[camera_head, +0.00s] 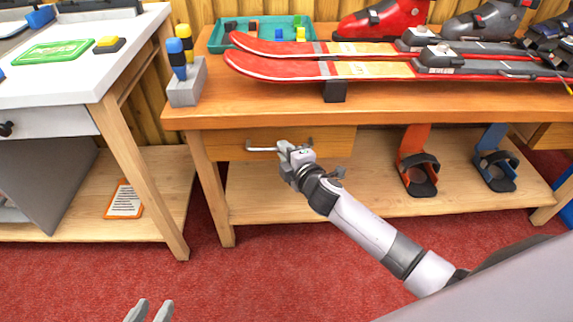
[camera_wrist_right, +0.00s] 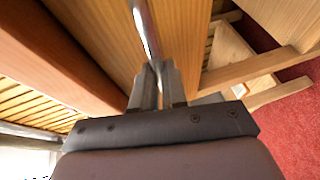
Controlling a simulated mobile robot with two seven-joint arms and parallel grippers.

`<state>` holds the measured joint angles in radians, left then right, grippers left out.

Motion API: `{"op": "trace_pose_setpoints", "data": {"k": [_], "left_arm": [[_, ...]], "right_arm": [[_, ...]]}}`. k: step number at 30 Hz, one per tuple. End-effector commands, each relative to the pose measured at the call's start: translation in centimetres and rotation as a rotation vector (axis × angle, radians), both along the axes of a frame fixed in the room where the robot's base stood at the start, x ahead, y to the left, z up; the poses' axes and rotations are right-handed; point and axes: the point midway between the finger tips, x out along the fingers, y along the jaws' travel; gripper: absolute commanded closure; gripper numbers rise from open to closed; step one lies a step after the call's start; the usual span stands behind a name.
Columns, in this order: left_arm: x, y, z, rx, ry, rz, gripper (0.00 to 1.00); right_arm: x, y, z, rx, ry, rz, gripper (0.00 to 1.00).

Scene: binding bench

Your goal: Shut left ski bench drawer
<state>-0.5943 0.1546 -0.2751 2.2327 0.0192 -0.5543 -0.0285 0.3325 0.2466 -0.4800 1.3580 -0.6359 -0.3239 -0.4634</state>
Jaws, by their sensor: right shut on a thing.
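The left ski bench drawer (camera_head: 235,143) is a wooden front under the bench top, near its left end. It looks about flush with the bench frame; whether a small gap is left I cannot tell. A metal bar handle (camera_head: 262,149) runs across its front. My right gripper (camera_head: 284,149) is shut on the right part of this handle. In the right wrist view the handle (camera_wrist_right: 146,30) passes between the two fingers (camera_wrist_right: 158,78). My left gripper (camera_head: 149,312) shows only as two fingertips at the bottom edge, spread apart and empty, far from the drawer.
The ski bench top (camera_head: 210,110) carries red skis (camera_head: 300,71), a teal tray (camera_head: 222,46), boots and a grey screwdriver holder (camera_head: 187,86). The lower shelf (camera_head: 300,195) holds bindings. A white-topped table (camera_head: 70,85) stands left. Red carpet in front is free.

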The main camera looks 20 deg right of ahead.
Motion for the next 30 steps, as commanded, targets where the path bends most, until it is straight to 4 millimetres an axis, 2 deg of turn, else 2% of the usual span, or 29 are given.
{"op": "trace_pose_setpoints", "data": {"k": [3, 12, 13, 15, 25, 30], "left_arm": [[0.0, -0.1, 0.1, 0.001, -0.004, -0.004, 0.62], [0.2, -0.2, 0.6, -0.002, -0.013, -0.008, 0.62], [0.2, -0.2, 0.6, -0.002, -0.014, -0.008, 0.62], [0.2, -0.2, 0.7, -0.003, -0.016, -0.008, 0.62], [0.3, -0.3, 0.9, -0.005, -0.021, -0.008, 0.62], [0.3, -0.2, 1.2, -0.008, -0.015, -0.003, 0.62]], "right_arm": [[0.7, -0.2, -0.1, 0.0, 0.002, -0.001, 1.0], [0.9, -0.4, 0.1, 0.0, 0.0, -0.003, 1.0], [0.9, -0.4, 0.1, 0.0, -0.001, -0.004, 0.84], [0.9, -0.4, 0.1, 0.0, -0.001, -0.004, 0.63], [0.7, -0.3, 0.1, 0.001, 0.001, -0.001, 0.63], [-0.7, -0.5, 0.5, 0.001, 0.001, -0.001, 0.63]]}}
